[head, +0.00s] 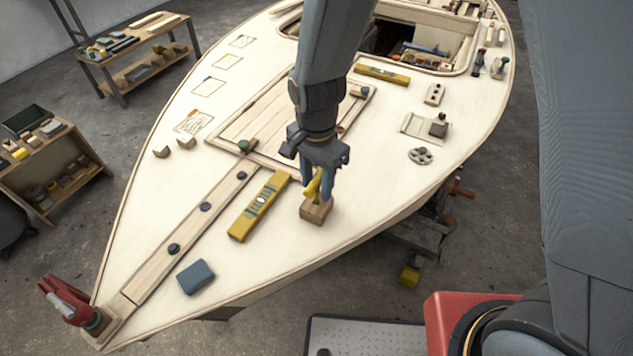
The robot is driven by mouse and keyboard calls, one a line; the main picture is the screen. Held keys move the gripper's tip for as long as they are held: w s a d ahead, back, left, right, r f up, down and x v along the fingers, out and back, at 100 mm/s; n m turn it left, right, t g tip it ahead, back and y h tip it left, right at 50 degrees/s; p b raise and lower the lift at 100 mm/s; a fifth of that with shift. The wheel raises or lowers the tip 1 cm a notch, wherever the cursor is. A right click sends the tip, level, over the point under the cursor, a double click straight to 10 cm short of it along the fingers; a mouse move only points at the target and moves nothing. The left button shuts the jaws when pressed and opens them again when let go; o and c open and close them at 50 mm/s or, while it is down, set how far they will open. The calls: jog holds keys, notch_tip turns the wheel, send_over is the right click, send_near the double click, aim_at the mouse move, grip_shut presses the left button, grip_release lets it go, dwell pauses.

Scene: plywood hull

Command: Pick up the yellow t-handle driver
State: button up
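The yellow t-handle driver (313,187) stands in a small wooden block (316,211) on the plywood deck, right of the yellow level. My gripper (320,190) points down over the block, with its fingers around or right beside the yellow handle. One finger shows at the right of the handle. The other is hard to make out, so I cannot tell whether the fingers are closed on the driver. The lower part of the driver is hidden in or behind the block and fingers.
A yellow level (243,222) lies just left of the block, and a blue-grey pad (196,277) nearer the bow. A second level (382,75) lies beyond, near the open hatch. A round grey part (420,156) is to the right. Bare deck lies between block and right edge.

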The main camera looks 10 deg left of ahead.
jog(key=shift+f, duration=0.2)
jog(key=shift+c, duration=0.3)
grip_shut()
notch_tip(320, 180, up, 10)
jog(key=shift+f+b, duration=0.1)
jog(key=shift+b, duration=1)
jog(key=shift+r+p, duration=2.3)
jog(key=shift+r, duration=0.3)
